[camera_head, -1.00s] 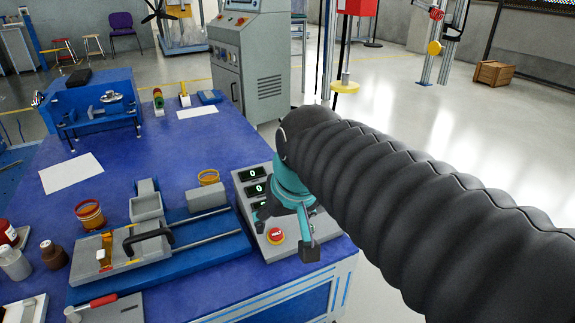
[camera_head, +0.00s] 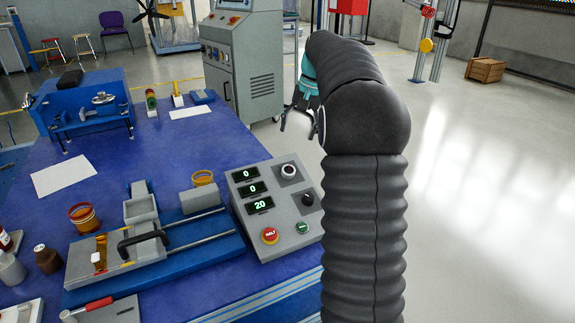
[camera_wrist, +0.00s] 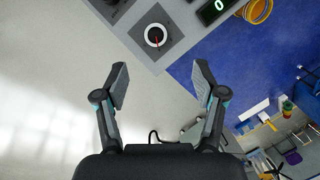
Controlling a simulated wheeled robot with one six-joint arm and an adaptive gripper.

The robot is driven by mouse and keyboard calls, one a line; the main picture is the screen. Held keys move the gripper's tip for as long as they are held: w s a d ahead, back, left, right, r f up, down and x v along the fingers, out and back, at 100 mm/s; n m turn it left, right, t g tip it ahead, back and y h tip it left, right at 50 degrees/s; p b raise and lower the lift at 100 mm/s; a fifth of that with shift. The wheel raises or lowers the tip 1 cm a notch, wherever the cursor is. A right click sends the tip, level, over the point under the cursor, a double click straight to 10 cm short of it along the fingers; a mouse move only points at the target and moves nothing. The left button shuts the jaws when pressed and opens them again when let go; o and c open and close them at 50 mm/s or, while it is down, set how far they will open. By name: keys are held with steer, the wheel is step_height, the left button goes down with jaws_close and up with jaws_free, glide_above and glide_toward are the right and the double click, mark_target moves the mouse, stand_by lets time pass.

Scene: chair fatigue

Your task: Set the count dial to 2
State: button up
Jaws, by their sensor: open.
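The grey control box (camera_head: 262,214) stands on the blue table's right edge, with three green displays reading 0, 0 and 20. A white-rimmed dial (camera_head: 288,171) sits at its upper right, and a black dial (camera_head: 307,199) sits below it. I cannot read which is the count dial. In the wrist view, the white-rimmed dial (camera_wrist: 155,37) with a red pointer lies ahead of the fingertips, near the top. My gripper (camera_wrist: 161,66) is open and empty, apart from the dial. In the head view it is beyond the box's right side, partly hidden by my arm.
A red button (camera_head: 269,235) and a green button (camera_head: 302,227) are on the box's front. A slide fixture (camera_head: 200,232) stands left of the box, with an orange roll (camera_head: 203,178) behind it. Open floor lies to the right.

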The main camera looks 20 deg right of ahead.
mark_target(289, 169)
steer(key=x, duration=0.5)
steer(key=d+b+x, duration=0.1)
steer(key=x, duration=0.3)
steer(key=w+x, duration=0.1)
steer(key=x, duration=0.4)
steer(key=shift+d+f+b, duration=0.25)
steer(key=shift+f+b, duration=0.15)
steer(key=c, duration=1.1)
